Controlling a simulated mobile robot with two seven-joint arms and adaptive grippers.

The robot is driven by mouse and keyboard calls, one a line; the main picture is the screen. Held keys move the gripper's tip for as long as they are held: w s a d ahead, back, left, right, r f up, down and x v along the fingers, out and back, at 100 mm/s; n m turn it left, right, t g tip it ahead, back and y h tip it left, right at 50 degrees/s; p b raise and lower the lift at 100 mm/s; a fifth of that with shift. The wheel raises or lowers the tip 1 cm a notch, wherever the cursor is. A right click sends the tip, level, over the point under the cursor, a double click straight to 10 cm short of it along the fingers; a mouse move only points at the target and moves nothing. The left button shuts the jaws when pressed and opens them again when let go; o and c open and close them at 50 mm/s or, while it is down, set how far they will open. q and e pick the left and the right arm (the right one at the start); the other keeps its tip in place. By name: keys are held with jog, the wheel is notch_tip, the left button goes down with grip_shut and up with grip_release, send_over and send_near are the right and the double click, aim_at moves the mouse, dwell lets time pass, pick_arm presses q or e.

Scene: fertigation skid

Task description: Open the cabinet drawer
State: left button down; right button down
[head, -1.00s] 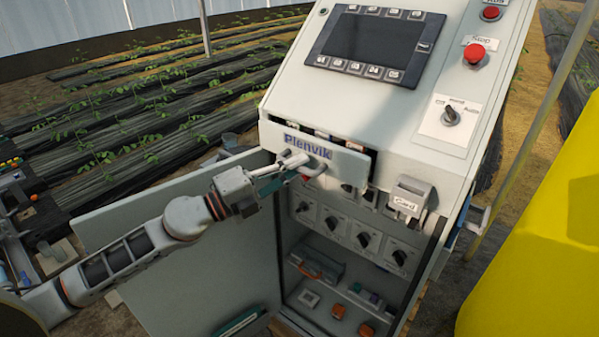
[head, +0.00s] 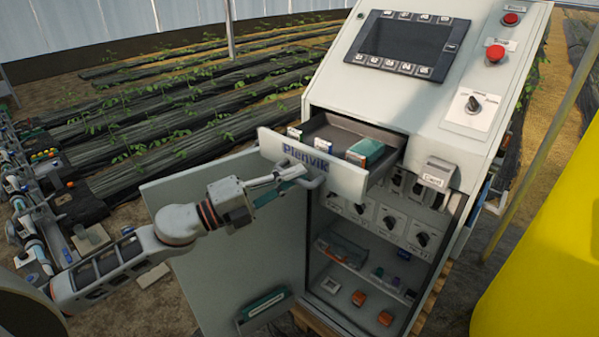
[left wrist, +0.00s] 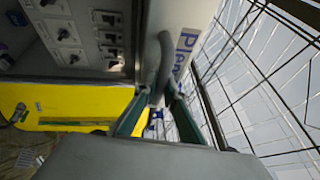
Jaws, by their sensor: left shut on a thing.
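The cabinet (head: 425,140) is pale grey with a sloped control panel. Its drawer (head: 335,178), with "Plenvik" on the front, stands pulled well out, and small boxes show inside it. My left gripper (head: 300,180) is shut on the drawer handle (head: 318,183), a grey bar on the drawer front. In the left wrist view the green-edged fingers (left wrist: 155,100) close around the handle (left wrist: 163,65), beside the lettered drawer front (left wrist: 178,45). My right gripper is not in view.
The cabinet door (head: 230,240) hangs open below and left of the drawer. Rotary switches (head: 390,222) and shelves show in the lower opening. A yellow tank (head: 545,260) stands at the right. A bench with small items (head: 50,190) is at the far left.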

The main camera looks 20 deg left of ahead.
pick_arm(q)
jog(key=shift+s+a, duration=0.2)
jog(key=shift+s, duration=0.3)
jog(key=c, duration=2.1)
grip_release()
jog(key=shift+s+a, duration=0.1)
jog(key=v, duration=1.1)
jog(key=shift+s+a, duration=0.25)
jog(key=shift+s, duration=0.05)
